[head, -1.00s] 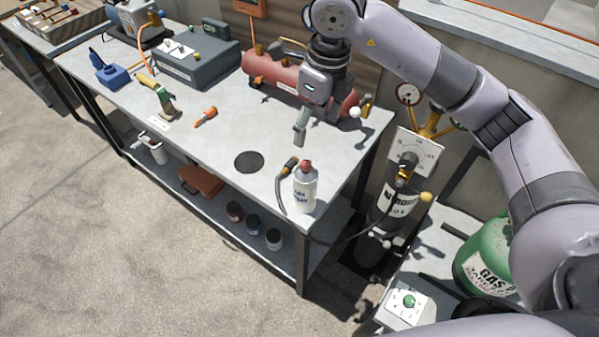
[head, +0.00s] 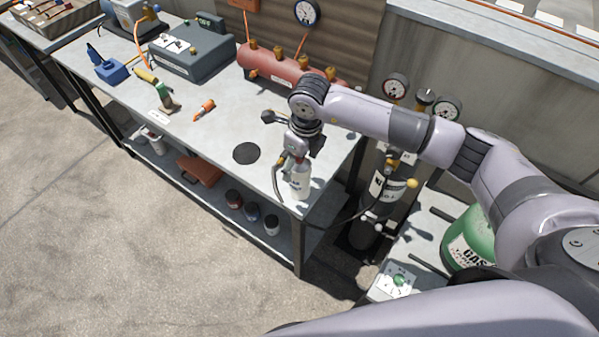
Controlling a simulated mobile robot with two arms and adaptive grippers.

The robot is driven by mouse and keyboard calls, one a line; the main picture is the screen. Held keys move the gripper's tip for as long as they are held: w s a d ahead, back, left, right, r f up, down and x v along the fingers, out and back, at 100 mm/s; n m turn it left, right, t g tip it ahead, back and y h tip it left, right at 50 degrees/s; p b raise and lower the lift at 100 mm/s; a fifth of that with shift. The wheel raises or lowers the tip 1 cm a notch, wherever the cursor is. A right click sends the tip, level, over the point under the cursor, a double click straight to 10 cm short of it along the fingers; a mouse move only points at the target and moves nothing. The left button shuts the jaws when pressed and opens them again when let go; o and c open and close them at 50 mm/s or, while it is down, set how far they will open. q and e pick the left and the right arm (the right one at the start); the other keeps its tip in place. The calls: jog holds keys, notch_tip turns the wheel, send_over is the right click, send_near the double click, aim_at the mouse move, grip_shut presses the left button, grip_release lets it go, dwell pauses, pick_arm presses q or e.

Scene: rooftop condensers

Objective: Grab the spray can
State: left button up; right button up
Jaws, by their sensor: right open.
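The spray can (head: 300,184) is a white can that stands upright near the right front corner of the workbench. Its red cap, seen a second ago, is now hidden behind my right gripper (head: 291,150). My right gripper is open and sits right at the top of the can. I cannot tell whether its fingers touch the can. My left gripper is not in view.
A dark round disc (head: 246,153) is on the workbench (head: 215,145). A red manifold tank (head: 275,68) stands behind. A dark cylinder (head: 376,200) and a green gas tank (head: 470,238) are to the right.

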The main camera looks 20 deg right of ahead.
jog(key=shift+f, duration=0.6)
jog(key=shift+c, duration=0.6)
grip_shut()
jog(key=shift+r, duration=0.1)
